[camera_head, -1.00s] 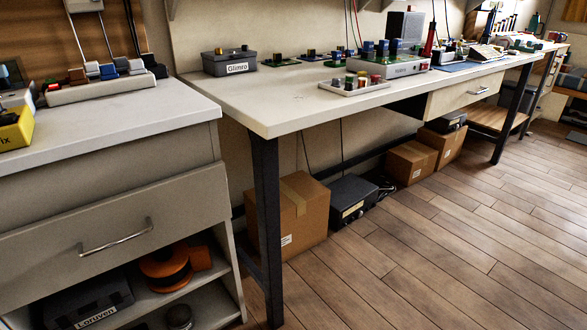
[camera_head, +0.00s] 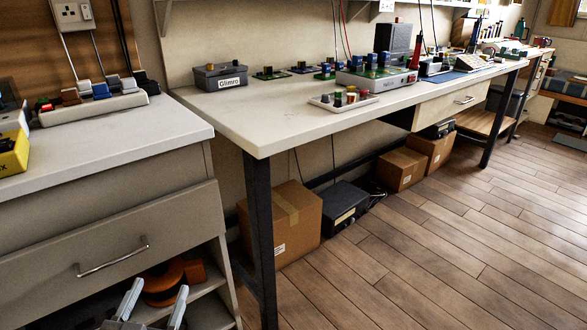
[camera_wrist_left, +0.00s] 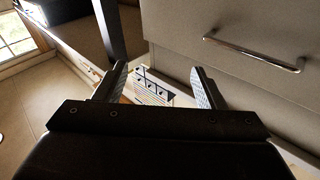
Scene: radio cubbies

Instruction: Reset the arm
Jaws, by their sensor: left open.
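My left gripper (camera_head: 158,290) shows at the bottom left of the head view, in front of the cabinet's open lower shelves. Its two grey fingers are apart with nothing held between them. In the left wrist view the gripper (camera_wrist_left: 160,72) is also open and empty, with the drawer handle (camera_wrist_left: 254,52) to the upper right, apart from the fingers. My right gripper is in neither view.
The cabinet drawer (camera_head: 110,250) is shut, with its metal handle (camera_head: 112,258) facing me. An orange spool (camera_head: 163,284) sits on the shelf behind the gripper. The workbench (camera_head: 275,120) stands to the right, with cardboard boxes (camera_head: 290,222) below. The wooden floor (camera_head: 430,260) is clear.

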